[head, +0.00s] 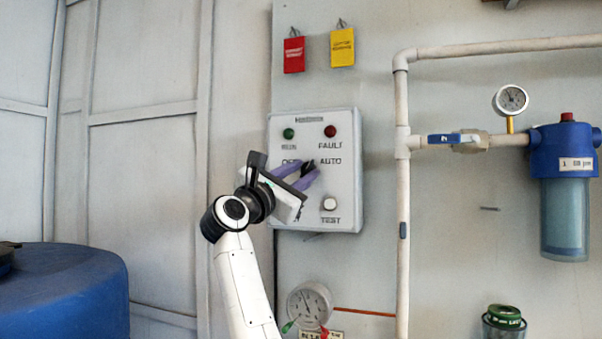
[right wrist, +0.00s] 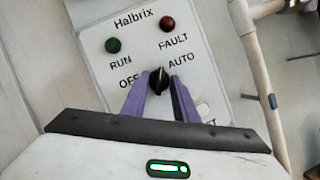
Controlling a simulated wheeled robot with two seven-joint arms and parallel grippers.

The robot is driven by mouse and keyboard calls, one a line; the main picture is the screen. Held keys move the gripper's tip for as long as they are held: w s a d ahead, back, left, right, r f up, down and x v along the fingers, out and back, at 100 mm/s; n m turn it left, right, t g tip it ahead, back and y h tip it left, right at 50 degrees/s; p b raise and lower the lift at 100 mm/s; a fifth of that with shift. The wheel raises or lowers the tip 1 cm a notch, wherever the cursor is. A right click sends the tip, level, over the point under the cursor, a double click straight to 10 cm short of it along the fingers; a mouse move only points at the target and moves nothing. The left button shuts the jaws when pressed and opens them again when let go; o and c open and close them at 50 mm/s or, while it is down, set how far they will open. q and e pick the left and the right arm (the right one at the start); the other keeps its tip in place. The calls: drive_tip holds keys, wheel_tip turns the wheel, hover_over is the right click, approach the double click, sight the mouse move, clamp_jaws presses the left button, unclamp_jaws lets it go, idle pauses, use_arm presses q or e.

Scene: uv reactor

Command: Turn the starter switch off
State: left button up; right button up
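The starter switch is a black knob (head: 307,168) on a pale control box (head: 345,200), between the labels OFF and AUTO. The knob leans up and right, toward the AUTO side. In the right wrist view the knob (right wrist: 158,81) stands between the two purple fingers of my right gripper (right wrist: 159,82), with a small gap on each side. In the head view the right gripper (head: 297,173) reaches the panel from the lower left, its fingers apart, and covers part of OFF. Whether the fingertips touch the knob is unclear. My left gripper is out of view.
The box also has a green RUN light (head: 288,133), a red FAULT light (head: 330,131) and a white TEST button (head: 329,204). White pipes (head: 403,230) run to its right, with a blue filter housing (head: 565,150). A blue barrel (head: 65,290) stands lower left.

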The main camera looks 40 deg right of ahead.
clamp_jaws()
